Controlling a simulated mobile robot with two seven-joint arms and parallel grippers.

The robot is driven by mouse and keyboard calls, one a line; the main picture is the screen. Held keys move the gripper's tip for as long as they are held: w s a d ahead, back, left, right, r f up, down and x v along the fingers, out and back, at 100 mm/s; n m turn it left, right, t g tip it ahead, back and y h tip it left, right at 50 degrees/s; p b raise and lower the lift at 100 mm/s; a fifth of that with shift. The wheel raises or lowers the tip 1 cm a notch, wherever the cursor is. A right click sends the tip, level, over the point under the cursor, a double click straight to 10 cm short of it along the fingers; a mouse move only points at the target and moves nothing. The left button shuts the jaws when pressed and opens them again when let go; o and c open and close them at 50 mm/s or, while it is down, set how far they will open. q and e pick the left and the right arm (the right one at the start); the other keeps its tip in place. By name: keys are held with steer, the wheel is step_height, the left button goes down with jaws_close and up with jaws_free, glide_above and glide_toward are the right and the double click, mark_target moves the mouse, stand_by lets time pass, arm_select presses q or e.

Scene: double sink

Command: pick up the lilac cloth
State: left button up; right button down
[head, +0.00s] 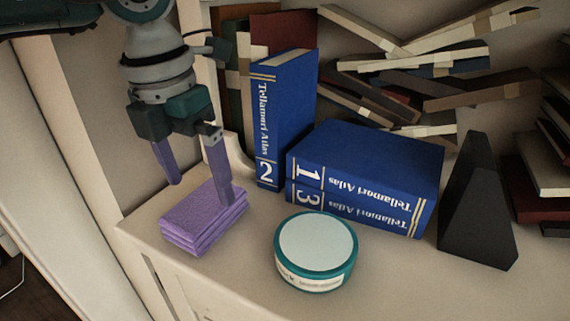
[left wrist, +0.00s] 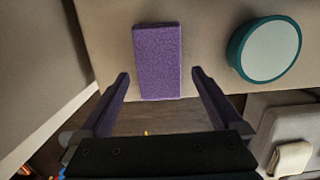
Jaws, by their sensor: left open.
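The lilac cloth (head: 203,222) is a folded stack lying flat near the front left edge of the pale shelf (head: 385,270). In the left wrist view the cloth (left wrist: 157,60) is a purple rectangle, lying ahead and showing between the fingertips. My left gripper (head: 198,190) points down at the cloth, its two purple-grey fingers spread apart with nothing between them. In the head view one finger overlaps the cloth's right part; I cannot tell whether it touches. My right gripper is in neither view.
A round teal tin (head: 316,252) with a pale lid stands to the right of the cloth. Behind are an upright blue book (head: 285,115) and lying blue books (head: 370,175). A black wedge (head: 478,210) stands further right. The shelf's front edge is close to the cloth.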

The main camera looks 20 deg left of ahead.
mark_target(205, 201)
arm_select(q)
steer(key=f, duration=0.3)
steer(key=w+f, duration=0.1)
steer(key=f, duration=0.1)
steer(key=shift+a+f+b, duration=0.1)
steer(key=shift+b, duration=0.3)
steer(key=shift+c, duration=0.4)
steer(key=c, duration=1)
step_height(205, 201, up, 20)
steer(key=shift+r+p, duration=0.1)
steer(key=shift+p, duration=1.1)
